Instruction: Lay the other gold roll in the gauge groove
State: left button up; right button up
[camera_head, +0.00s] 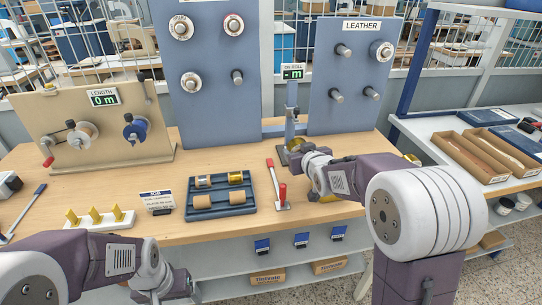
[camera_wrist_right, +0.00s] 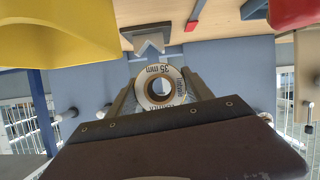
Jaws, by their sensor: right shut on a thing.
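My right gripper (camera_head: 297,148) is shut on a roll at the foot of the gauge post. In the right wrist view the held roll (camera_wrist_right: 161,88) shows its end, with a white "35 mm" label, between the two fingers. The gauge (camera_head: 292,90) has a small display reading "m". A pale V-shaped piece (camera_wrist_right: 150,44) on a dark base shows beyond the roll in the wrist view. I cannot tell whether the roll touches it. A gold roll (camera_head: 236,177) lies in the dark blue tray (camera_head: 220,212). My left gripper (camera_head: 165,290) is low at the front, its fingers unclear.
A red-handled lever (camera_head: 282,193) stands right of the tray. The pegboard (camera_head: 350,100) marked LEATHER rises behind the gauge. A white block with yellow pegs (camera_head: 98,217) is at the left. Bare tabletop lies between.

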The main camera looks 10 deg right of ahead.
jog(key=d+f, duration=0.1)
jog(key=f+b, duration=0.1)
jog(key=shift+s+d+f, duration=0.3)
jog(key=shift+d+f, duration=0.05)
jog(key=shift+d, duration=0.05)
pick_arm(q)
notch_tip(320, 180, down, 3)
jog(key=shift+f, duration=0.1)
pick_arm(e)
jog(key=shift+r, duration=0.1)
jog(key=shift+w, duration=0.25)
jog(key=shift+w+p, duration=0.75)
jog(key=shift+w, duration=1.75)
jog(key=shift+w+a+p, duration=0.15)
jog(key=shift+w+p, duration=1)
jog(key=shift+w, duration=1.35)
jog(key=shift+w+f, duration=0.25)
jog(key=shift+f, duration=0.1)
pick_arm(q)
jog(key=shift+r+b, duration=0.7)
jog(key=shift+r, duration=0.8)
pick_arm(e)
jog(key=shift+s+f, duration=0.1)
jog(key=shift+f, duration=0.55)
